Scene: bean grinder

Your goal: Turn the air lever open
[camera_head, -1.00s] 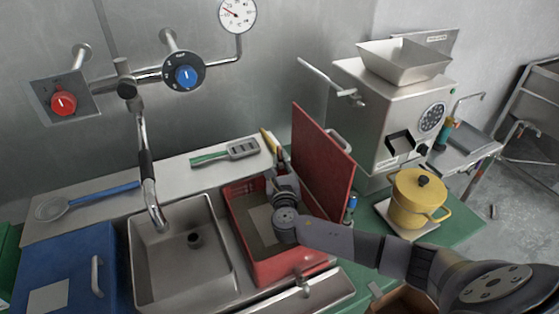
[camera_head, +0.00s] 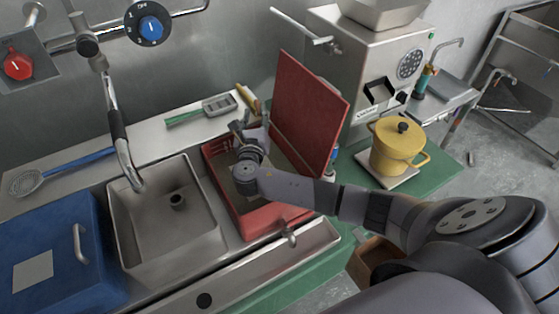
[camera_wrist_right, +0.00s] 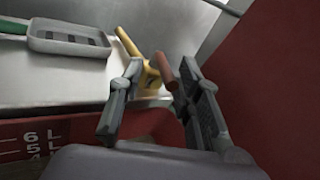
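No part is clearly marked as the air lever. A long silver lever (camera_head: 300,25) sticks out to the left from the metal grinder (camera_head: 345,60); a blue dial (camera_head: 151,27) and a red dial (camera_head: 18,66) are on the wall. My right gripper (camera_head: 240,130) is over the red crate (camera_head: 262,222), left of the upright red board (camera_head: 306,110), well apart from the silver lever and dials. In the right wrist view its two fingers (camera_wrist_right: 160,78) are spread with a gap. A yellow handle (camera_wrist_right: 131,46) and a reddish-brown rod (camera_wrist_right: 166,72) show beyond the gap. My left gripper is out of view.
The sink (camera_head: 165,235) and blue box (camera_head: 60,250) are on the left. A faucet (camera_head: 118,135) rises behind the sink. A yellow pot (camera_head: 399,148) stands right of the board. A grey-headed, green-handled tool (camera_head: 218,104) and a skimmer (camera_head: 35,182) lie on the back ledge.

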